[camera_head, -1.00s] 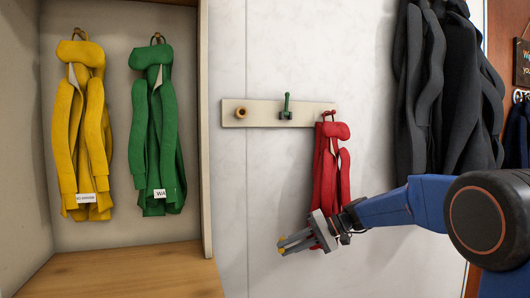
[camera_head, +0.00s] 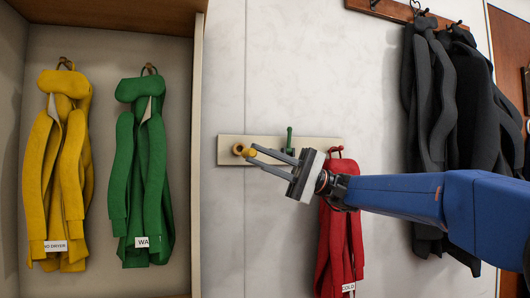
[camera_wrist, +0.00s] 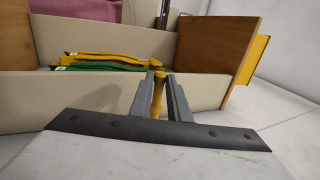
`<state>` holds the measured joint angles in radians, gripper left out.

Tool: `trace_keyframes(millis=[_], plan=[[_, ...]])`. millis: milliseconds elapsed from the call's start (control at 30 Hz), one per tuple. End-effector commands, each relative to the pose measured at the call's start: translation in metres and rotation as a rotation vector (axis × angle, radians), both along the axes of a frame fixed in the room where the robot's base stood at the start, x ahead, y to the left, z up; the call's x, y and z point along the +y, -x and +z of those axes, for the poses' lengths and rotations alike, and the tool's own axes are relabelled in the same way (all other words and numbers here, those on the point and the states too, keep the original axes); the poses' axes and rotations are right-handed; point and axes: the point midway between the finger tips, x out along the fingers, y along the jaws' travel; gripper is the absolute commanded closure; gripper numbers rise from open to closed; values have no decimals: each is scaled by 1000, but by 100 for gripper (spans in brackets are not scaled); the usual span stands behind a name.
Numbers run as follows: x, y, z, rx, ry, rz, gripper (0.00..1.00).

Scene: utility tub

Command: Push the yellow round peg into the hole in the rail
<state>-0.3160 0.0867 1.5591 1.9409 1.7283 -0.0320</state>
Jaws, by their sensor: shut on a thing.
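The cream rail (camera_head: 270,151) is fixed to the white wall, with an orange-rimmed hole (camera_head: 238,149) at its left end, a green peg (camera_head: 289,138) at its middle and a red peg (camera_head: 336,149) at its right. My gripper (camera_head: 256,154) is shut on the yellow round peg (camera_head: 251,152), in front of the rail just right of the hole. The peg also shows between the fingers in the wrist view (camera_wrist: 158,95). I cannot tell whether its tip touches the rail or the rim. The hand hides part of the rail.
A red jacket (camera_head: 338,235) hangs from the red peg below my arm. A yellow jacket (camera_head: 62,165) and a green jacket (camera_head: 140,175) hang in the cubby, whose side panel (camera_head: 196,190) stands left of the rail. Dark jackets (camera_head: 430,90) hang at the right.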

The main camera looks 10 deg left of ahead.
Motion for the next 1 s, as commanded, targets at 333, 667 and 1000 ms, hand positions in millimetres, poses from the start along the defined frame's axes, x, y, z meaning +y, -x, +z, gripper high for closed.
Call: trace_keyframes(millis=[333, 667, 1000], plan=[[0, 4, 16, 10, -14, 28, 100], [12, -20, 15, 8, -14, 27, 100], [21, -40, 16, 7, -14, 26, 100]])
